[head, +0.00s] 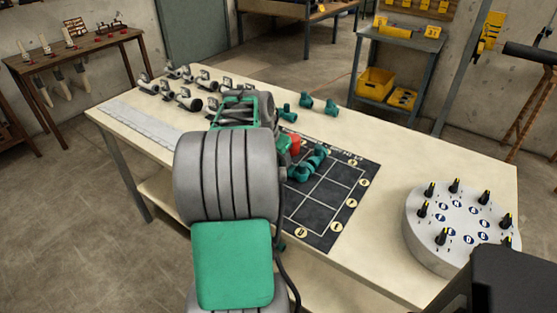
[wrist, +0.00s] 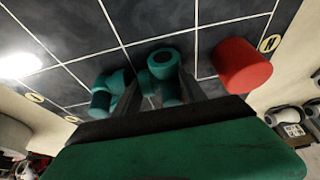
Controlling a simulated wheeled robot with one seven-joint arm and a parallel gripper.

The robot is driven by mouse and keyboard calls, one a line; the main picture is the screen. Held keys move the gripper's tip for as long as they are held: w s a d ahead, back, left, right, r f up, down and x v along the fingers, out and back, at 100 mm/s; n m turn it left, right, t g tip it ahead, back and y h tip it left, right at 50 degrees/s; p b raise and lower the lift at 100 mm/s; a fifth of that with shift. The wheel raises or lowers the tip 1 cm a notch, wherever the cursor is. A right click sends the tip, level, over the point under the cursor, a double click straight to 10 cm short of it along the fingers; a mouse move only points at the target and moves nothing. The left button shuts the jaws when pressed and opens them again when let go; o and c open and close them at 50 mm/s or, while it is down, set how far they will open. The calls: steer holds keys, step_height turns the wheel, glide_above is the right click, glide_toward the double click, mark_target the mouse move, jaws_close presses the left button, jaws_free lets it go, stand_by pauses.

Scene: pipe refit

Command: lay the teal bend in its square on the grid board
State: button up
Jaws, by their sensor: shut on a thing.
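My gripper (wrist: 158,92) is shut on a teal bend (wrist: 163,65) and holds it over or on the dark grid board (wrist: 75,35). In the wrist view its round open end faces the camera; whether it touches the board cannot be told. Another teal fitting (wrist: 102,98) is on the board just left of the fingers, and a red cylinder (wrist: 243,66) is to the right. In the head view the grid board (head: 322,205) is partly behind my arm, with teal pieces (head: 301,173) and the red piece (head: 295,144) near its far left part. My fingertips are hidden there.
Loose teal fittings (head: 306,101) stand on the table (head: 440,165) beyond the board. Several grey pipe clamps (head: 185,98) stand at the far left. A round white stand (head: 455,232) with black knobs is at the right. Bare tabletop lies between it and the board.

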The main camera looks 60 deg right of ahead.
steer(key=shift+f, duration=0.25)
steer(key=o, duration=1.1)
steer(key=shift+r, duration=0.1)
steer(key=shift+r, duration=0.3)
steer(key=s+p+v, duration=0.1)
steer(key=p+v, duration=0.1)
steer(key=v, duration=1)
steer(key=w+a+f+n+t+y, duration=0.1)
steer(key=w+a+f+n, duration=0.1)
steer(key=w+a+n, duration=0.6)
steer(key=w+a+f+n+t, duration=0.1)
steer(key=w+a+f, duration=0.3)
steer(key=a, duration=0.8)
steer(key=s+a+f+n+y, duration=0.1)
steer(key=a+f+n, duration=0.1)
steer(key=a, duration=0.6)
steer(key=s+a+f+n+y, duration=0.1)
steer(key=a+f+n, duration=0.1)
steer(key=a+n, duration=0.3)
steer(key=s+a+f+n+y, duration=0.1)
steer(key=a+n, duration=0.3)
steer(key=a, duration=0.7)
steer(key=shift+s+a+f+t+y, duration=0.3)
steer(key=shift+s+a+f, duration=0.05)
steer(key=shift+f, duration=0.5)
